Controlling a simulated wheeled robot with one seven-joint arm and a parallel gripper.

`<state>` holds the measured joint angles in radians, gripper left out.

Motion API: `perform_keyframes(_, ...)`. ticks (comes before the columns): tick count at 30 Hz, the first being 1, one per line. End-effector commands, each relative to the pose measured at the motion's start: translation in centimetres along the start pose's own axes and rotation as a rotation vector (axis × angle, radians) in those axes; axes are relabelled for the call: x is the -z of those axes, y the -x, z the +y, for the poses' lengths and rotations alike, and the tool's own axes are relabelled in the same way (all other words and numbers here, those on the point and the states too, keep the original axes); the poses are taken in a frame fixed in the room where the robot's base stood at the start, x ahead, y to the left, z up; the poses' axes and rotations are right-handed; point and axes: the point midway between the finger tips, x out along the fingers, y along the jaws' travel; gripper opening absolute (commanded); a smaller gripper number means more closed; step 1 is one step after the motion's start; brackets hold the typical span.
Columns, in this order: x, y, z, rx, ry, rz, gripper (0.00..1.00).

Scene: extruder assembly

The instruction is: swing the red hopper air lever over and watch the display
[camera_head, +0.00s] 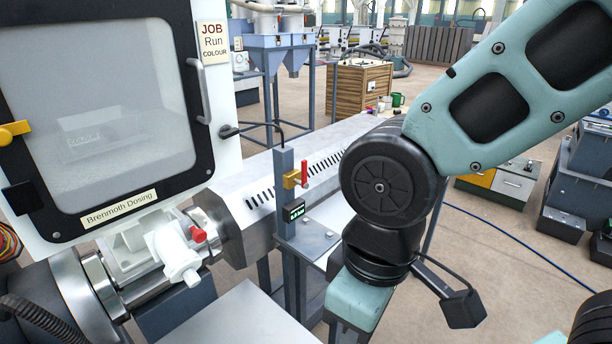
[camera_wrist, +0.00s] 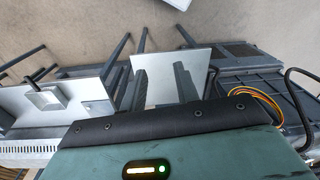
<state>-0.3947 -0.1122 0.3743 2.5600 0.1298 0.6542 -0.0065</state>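A red lever (camera_head: 304,172) stands upright on a brass valve (camera_head: 291,180), fixed to a grey post beside the extruder barrel. A small dark display (camera_head: 294,210) with green characters sits on the same post below the valve; its reading is too small to make out. My gripper (camera_wrist: 160,70) shows in the wrist view with two dark fingers apart and nothing between them. In the head view my arm hangs to the right of the post, and the gripper is out of frame below. I cannot make out the lever in the wrist view.
A second red handle (camera_head: 198,234) sits on the white fitting at the left, under the glazed cabinet door (camera_head: 100,110). A pale flat plate (camera_head: 238,318) lies in front of the post. A wooden crate (camera_head: 360,88) and green mug (camera_head: 398,99) stand behind.

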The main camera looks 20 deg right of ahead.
Motion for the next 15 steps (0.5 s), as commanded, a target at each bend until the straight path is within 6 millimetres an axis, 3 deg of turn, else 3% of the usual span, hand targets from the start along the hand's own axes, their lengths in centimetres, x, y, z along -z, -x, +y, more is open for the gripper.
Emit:
perform_keyframes(6,0.0,0.0,0.0,0.000,0.000,0.000,0.31)
perform_keyframes(8,0.1,0.0,0.0,0.001,-0.001,0.001,0.35)
perform_keyframes(10,1.0,0.3,0.3,0.008,-0.007,0.010,0.35)
perform_keyframes(13,4.4,1.4,1.5,0.031,-0.028,0.045,0.35)
perform_keyframes(15,8.1,2.6,3.5,0.048,-0.048,0.088,0.35)
